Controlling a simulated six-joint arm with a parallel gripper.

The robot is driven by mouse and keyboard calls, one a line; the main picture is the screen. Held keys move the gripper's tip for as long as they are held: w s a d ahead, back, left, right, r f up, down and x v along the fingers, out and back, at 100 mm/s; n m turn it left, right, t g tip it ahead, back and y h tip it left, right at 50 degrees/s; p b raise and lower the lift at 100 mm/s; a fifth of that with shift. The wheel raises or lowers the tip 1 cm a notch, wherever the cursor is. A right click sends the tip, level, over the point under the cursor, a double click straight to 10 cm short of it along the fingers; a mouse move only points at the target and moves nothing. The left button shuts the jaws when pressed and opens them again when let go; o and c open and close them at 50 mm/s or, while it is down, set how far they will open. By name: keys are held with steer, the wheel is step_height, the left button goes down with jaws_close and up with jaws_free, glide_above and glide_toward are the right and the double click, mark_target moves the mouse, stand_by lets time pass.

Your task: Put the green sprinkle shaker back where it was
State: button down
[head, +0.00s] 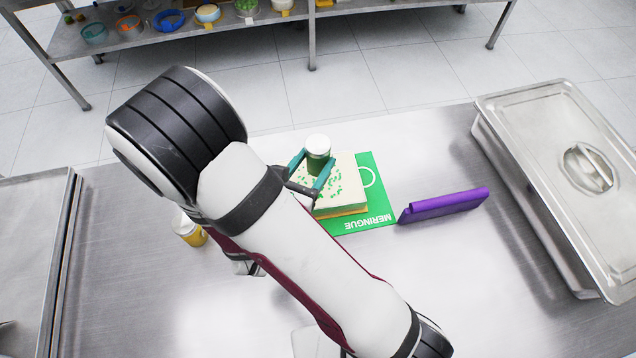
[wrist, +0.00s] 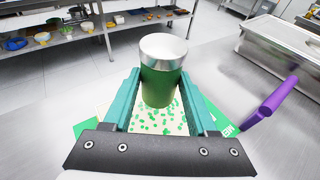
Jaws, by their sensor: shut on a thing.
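The green sprinkle shaker (head: 318,158) has a green body and a whitish metal cap. My gripper (head: 311,178) is shut on it, with a teal finger on each side, and holds it upright over a square cake (head: 345,192). In the wrist view the shaker (wrist: 162,78) stands between the fingers of my gripper (wrist: 161,95). Green sprinkles lie on the cake's pale top, which also shows in the wrist view (wrist: 150,122). The cake sits on a green mat (head: 372,215) marked MERINGUE. I cannot tell the gap between shaker and cake.
A yellow shaker with a white cap (head: 188,230) stands left of the mat, partly behind my arm. A purple object (head: 445,205) lies right of the mat. A lidded steel pan (head: 560,150) fills the right side. A shelf (head: 180,28) with several bowls stands behind.

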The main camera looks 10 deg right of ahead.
steer(key=s+a+n+t+y, duration=0.1)
steer(key=s+a+n+y, duration=0.2)
steer(key=a, duration=0.4)
steer(key=s+a+r+n+t+y, duration=0.1)
steer(key=s+a+n+y, duration=0.15)
steer(key=s+a, duration=0.35)
steer(key=s+a+n+t+y, duration=0.1)
steer(key=s+a+n+y, duration=0.15)
steer(key=a, duration=0.55)
steer(key=shift+m+y, duration=0.3)
steer(key=shift+m, duration=0.1)
steer(key=s+a+f, duration=0.2)
steer(key=a, duration=0.1)
steer(key=s+a+f, duration=0.2)
steer(key=a, duration=0.1)
steer(key=s+a+f, duration=0.2)
steer(key=a+f, duration=0.1)
steer(key=shift+s+a, duration=0.1)
steer(key=shift+s, duration=0.25)
steer(key=shift+f, duration=1.95)
steer(key=shift+c, duration=1)
jaws_free()
steer(key=shift+f, duration=0.15)
